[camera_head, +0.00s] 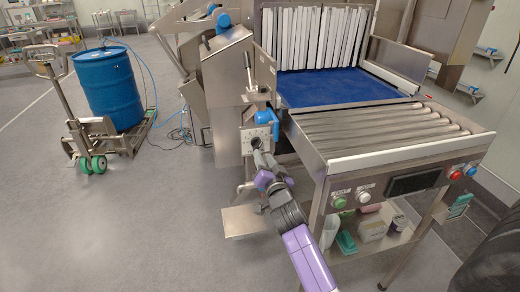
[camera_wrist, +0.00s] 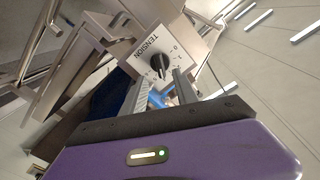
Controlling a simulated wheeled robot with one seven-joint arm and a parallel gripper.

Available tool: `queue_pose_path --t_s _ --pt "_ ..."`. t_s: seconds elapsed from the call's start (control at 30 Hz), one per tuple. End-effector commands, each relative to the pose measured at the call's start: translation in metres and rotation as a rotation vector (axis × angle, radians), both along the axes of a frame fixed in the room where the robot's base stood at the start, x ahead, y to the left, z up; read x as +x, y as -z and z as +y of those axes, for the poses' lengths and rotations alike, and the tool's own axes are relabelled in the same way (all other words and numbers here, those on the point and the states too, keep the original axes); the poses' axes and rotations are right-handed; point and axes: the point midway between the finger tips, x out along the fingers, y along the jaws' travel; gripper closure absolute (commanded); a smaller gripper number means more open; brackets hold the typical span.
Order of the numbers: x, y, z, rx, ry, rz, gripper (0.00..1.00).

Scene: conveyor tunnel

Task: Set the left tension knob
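The left tension knob (camera_wrist: 160,64) is a black pointer knob on a pale plate marked TENSION (camera_wrist: 148,50) with a scale around it. In the wrist view it lies just beyond the fingertips of my gripper (camera_wrist: 160,80). The two grey fingers stand apart on either side of the line to the knob, with nothing seen between them but background. I cannot tell whether a fingertip touches the knob. In the head view my gripper (camera_head: 262,150) reaches up to the plate (camera_head: 257,132) on the machine's left side and hides most of the knob.
A roller table (camera_head: 380,135) with buttons and a display on its front stands close right of my arm. A blue handle (camera_head: 268,117) is beside the plate. A metal step (camera_head: 245,221) is below. A blue drum (camera_head: 108,88) on a pallet truck stands left, with open floor between.

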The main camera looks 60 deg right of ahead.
Motion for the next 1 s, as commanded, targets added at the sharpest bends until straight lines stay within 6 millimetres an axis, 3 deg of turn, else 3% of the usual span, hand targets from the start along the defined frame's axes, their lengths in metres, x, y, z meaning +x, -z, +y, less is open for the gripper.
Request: queue_pose_path --t_s 0.33,0.77,0.93,1.0 --pt "0.032 -0.002 -0.037 -0.001 -0.001 0.000 0.65" --pt "0.038 -0.001 -0.043 -0.002 -0.002 0.001 0.65" --pt "0.038 -0.001 -0.043 -0.002 -0.002 0.001 0.98" --pt "0.038 -0.001 -0.043 -0.002 -0.002 0.001 1.00"
